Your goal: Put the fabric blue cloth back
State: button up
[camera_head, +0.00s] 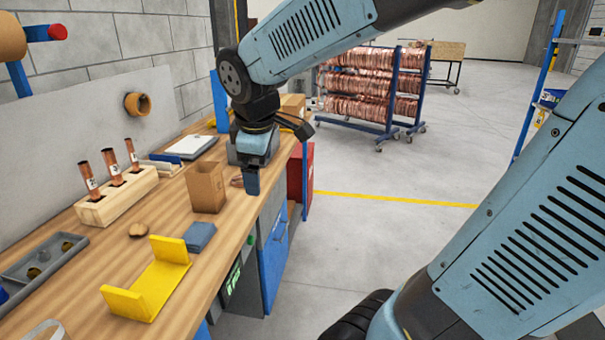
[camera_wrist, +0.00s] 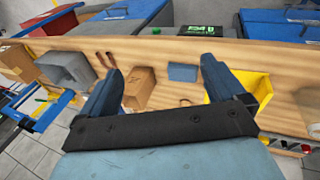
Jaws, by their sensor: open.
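The blue cloth (camera_head: 199,236) is a small folded, flat blue-grey piece lying on the wooden workbench. It lies between the open cardboard box and the yellow holder, close to the bench's front edge. In the wrist view the cloth (camera_wrist: 183,72) shows between my two fingers, away from them. My gripper (camera_head: 251,180) hangs pointing down near the bench's front edge, to the right of the cardboard box and apart from the cloth. Its fingers (camera_wrist: 161,76) are spread in the wrist view with nothing held between them.
The cardboard box (camera_head: 206,186) stands between my gripper and a wooden block (camera_head: 117,195) with copper tubes. The yellow holder (camera_head: 150,285) stands just nearer than the cloth. A grey tray (camera_head: 42,262) lies at left. A small brown object (camera_head: 138,230) sits on bare bench.

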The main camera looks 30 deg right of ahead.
jog(key=s+d+r+m+t+y, duration=0.1)
jog(key=s+d+m, duration=0.3)
jog(key=s+m, duration=0.6)
jog(key=shift+s+d+r+m+t, duration=0.15)
jog(key=shift+s+r+m+t, duration=0.25)
jog(key=shift+m, duration=0.2)
dwell(0.4)
